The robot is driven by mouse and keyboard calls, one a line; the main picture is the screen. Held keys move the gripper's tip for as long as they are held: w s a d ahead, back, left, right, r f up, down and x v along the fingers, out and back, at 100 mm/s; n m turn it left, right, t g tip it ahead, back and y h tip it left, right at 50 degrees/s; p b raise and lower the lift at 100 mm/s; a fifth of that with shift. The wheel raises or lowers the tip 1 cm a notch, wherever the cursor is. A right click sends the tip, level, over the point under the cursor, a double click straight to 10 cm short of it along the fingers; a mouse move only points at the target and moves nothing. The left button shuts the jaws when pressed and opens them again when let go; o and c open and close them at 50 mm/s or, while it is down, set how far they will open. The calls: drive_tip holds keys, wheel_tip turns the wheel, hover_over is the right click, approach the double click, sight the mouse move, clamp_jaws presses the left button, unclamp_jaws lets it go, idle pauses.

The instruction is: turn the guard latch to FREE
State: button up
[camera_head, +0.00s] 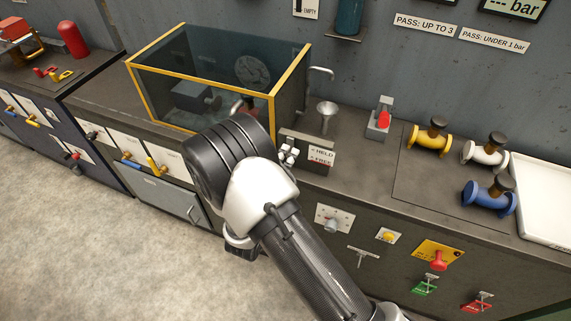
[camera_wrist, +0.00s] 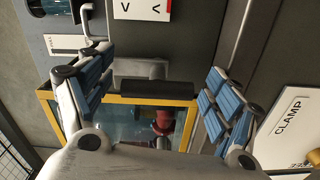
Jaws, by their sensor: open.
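In the wrist view, the guard latch (camera_wrist: 157,88) appears as a grey block with a dark bar, at the edge of the yellow-framed guard (camera_wrist: 186,101). My gripper (camera_wrist: 155,92) is open, with one blue-padded finger left of the latch and one right. The latch lies between the fingers in the picture; I see no contact and cannot tell the depth. A sign with arrows is partly visible above the latch. In the head view, the guard (camera_head: 139,91) is a closed-looking glass box, and the HELD/FREE sign (camera_head: 321,156) stands right of my wrist, which largely hides my gripper.
A metal funnel (camera_head: 326,110) and a bent pipe (camera_head: 321,71) stand near the guard. A red-topped switch (camera_head: 382,118) and yellow, white and blue spools are farther right, beside a white tray (camera_head: 546,195). A CLAMP plate (camera_wrist: 289,127) is close to the right finger in the wrist view.

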drive_tip(key=v, duration=1.2)
idle(0.3)
